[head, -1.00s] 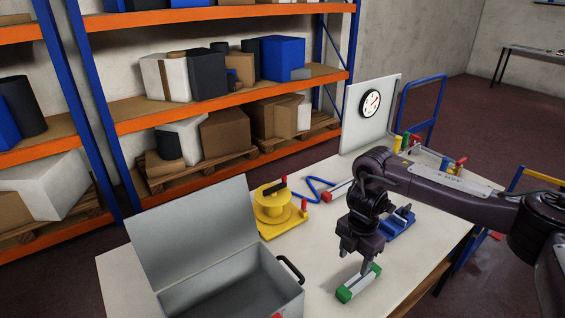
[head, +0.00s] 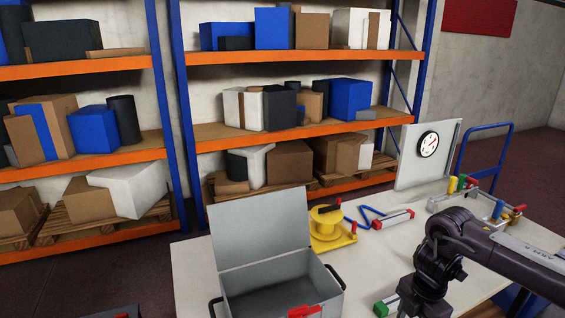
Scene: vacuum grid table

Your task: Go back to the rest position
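My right arm comes in from the right edge, and my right gripper (head: 418,304) is at the bottom of the head view, over the table (head: 195,272). Its fingertips are cut off or hidden, so its opening does not show. A green-ended part (head: 384,306) shows just left of it on the table; the rest of that part is hidden or cut off, and I cannot tell whether the gripper touches it. My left gripper is not in view.
An open grey case (head: 262,235) stands left of my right gripper, with something red (head: 304,311) at its front. Behind are a yellow reel (head: 328,224), a red-ended bar (head: 393,219), a gauge panel (head: 410,170) and clamps (head: 480,200). Shelving (head: 285,131) stands beyond the table.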

